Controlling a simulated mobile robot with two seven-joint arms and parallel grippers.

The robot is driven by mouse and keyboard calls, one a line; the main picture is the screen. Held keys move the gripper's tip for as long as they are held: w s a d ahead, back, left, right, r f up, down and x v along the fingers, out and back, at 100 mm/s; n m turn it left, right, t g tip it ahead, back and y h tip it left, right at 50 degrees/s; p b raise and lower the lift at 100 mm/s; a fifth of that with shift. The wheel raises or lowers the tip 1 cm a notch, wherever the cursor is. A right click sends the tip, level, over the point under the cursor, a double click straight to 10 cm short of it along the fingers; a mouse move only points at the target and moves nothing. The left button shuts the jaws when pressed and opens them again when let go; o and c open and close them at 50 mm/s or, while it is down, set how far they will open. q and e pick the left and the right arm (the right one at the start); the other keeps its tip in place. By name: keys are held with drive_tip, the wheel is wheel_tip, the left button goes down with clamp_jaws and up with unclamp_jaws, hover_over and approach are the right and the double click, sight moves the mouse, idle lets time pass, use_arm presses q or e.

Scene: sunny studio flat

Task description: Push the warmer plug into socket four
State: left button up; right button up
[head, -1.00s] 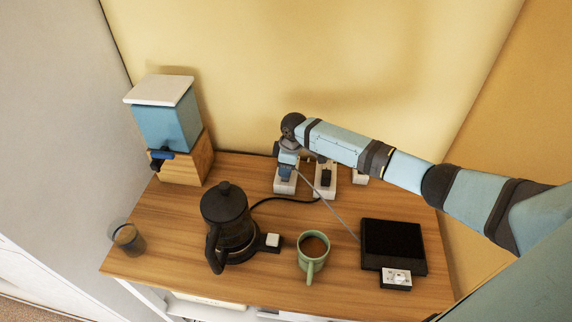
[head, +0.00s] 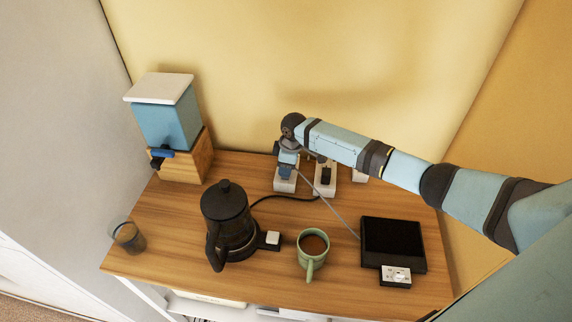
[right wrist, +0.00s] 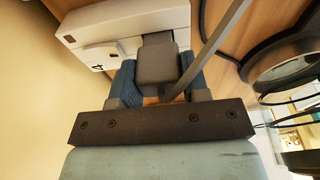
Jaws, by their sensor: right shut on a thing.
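My right gripper (head: 288,164) reaches over the back of the wooden sideboard, above a white socket block. In the right wrist view its blue fingers (right wrist: 157,85) are shut on the grey warmer plug (right wrist: 158,62). A grey cable (head: 338,210) runs from there to the black warmer plate (head: 392,243) at the right. The socket block marked 4 (right wrist: 98,55) lies directly beyond the plug; in the head view it is the leftmost block (head: 284,187). The plug's front end meets or overlaps the block; I cannot tell how deep it sits. My left gripper is not in view.
A middle socket block (head: 318,190) holds a black plug (head: 326,176); another block (head: 360,175) is partly behind my arm. A dark coffee pot (head: 228,222), green mug (head: 312,252), glass (head: 129,237) and blue dispenser (head: 167,125) stand on the sideboard (head: 170,265).

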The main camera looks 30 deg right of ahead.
drive_tip(key=shift+f, duration=0.15)
drive_tip(key=shift+f, duration=0.25)
drive_tip(key=shift+f, duration=0.25)
idle(1.0)
drive_tip(key=shift+f, duration=0.15)
drive_tip(key=shift+s+f, duration=0.1)
drive_tip(key=shift+f, duration=0.2)
idle(0.9)
